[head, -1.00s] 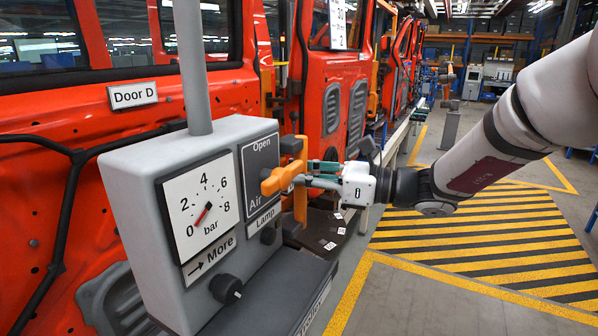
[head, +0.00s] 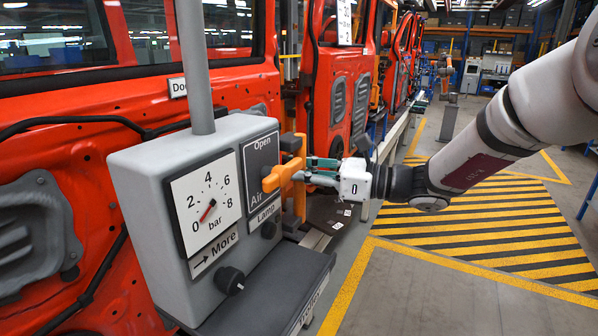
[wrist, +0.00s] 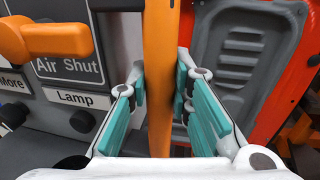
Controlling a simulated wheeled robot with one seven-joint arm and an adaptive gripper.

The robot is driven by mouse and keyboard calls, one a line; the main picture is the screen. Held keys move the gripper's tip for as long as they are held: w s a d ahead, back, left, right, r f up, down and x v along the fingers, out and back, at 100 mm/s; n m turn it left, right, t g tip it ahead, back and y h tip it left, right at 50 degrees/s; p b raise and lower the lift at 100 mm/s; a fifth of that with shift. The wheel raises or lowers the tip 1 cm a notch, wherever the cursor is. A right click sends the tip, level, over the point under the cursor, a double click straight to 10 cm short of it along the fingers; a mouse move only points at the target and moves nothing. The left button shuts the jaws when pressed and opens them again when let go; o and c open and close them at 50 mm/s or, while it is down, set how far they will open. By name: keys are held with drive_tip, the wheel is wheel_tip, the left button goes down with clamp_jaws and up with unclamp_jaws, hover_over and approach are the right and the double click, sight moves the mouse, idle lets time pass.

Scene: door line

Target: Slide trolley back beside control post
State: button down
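The trolley (head: 266,298) has a dark grey top with a partly cut-off label on its edge, at the lower middle of the head view. A grey control box (head: 150,175) with a pole, gauge and knobs stands at it; I cannot tell whether this is the control post or part of the trolley. My gripper (head: 303,172) is at the box's right side. In the wrist view my gripper (wrist: 163,88) has its teal pads close against both sides of an upright orange bar (wrist: 160,40). An orange air lever (wrist: 55,38) is left of the bar, apart from the pads.
Red vehicle doors (head: 60,105) line the left, close behind the box. Yellow-black hatching (head: 480,230) marks open floor at the right. A grey pedestal (head: 448,120) stands farther back. The aisle beside the hatching is clear.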

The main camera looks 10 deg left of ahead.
drive_tip(key=c, duration=1.4)
unclamp_jaws()
drive_tip(key=shift+c, duration=0.2)
drive_tip(key=s+d, duration=0.1)
drive_tip(key=d, duration=1.1)
drive_tip(key=shift+s, duration=0.35)
